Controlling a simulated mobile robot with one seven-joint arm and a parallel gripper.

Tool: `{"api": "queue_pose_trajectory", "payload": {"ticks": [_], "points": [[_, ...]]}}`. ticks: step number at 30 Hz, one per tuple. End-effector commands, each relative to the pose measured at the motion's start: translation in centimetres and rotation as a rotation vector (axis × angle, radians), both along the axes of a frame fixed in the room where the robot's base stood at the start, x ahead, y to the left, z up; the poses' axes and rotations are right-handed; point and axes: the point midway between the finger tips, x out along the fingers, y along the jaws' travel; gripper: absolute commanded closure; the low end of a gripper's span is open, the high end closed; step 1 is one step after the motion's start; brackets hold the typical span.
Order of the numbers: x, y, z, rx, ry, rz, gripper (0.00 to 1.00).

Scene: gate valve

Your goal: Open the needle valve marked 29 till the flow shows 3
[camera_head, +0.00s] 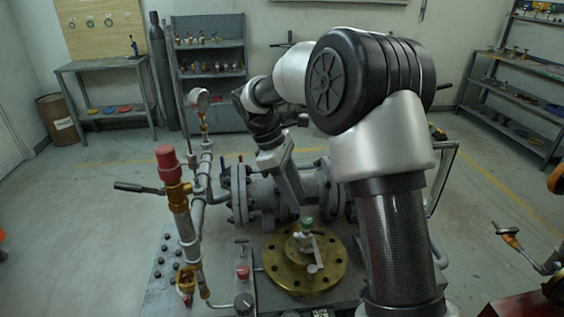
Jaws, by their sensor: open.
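No number 29 is readable, so I cannot tell which fitting is the needle valve marked 29.
A red-topped brass relief valve (170,165) rises at left, with a dark lever (138,188) sticking out. My arm covers the right of the bench. Shelves (210,60) and a side table (100,66) stand far back. The floor (90,230) at left is clear.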

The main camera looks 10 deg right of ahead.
Motion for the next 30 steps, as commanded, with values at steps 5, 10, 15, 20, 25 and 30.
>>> {"api": "queue_pose_trajectory", "payload": {"ticks": [5,10,15,20,25,30], "points": [[0.7,1.7,4.3,0.002,-0.003,0.0,0.58],[1.1,2.9,7.4,0.002,-0.001,0.001,0.58],[1.4,3.5,9.1,0.001,0.0,0.0,0.58],[1.5,3.7,9.6,0.001,0.0,0.0,0.58],[1.4,3.7,9.6,0.001,0.0,0.0,0.58],[1.0,3.5,10.2,0.002,-0.013,-0.012,0.58]]}}
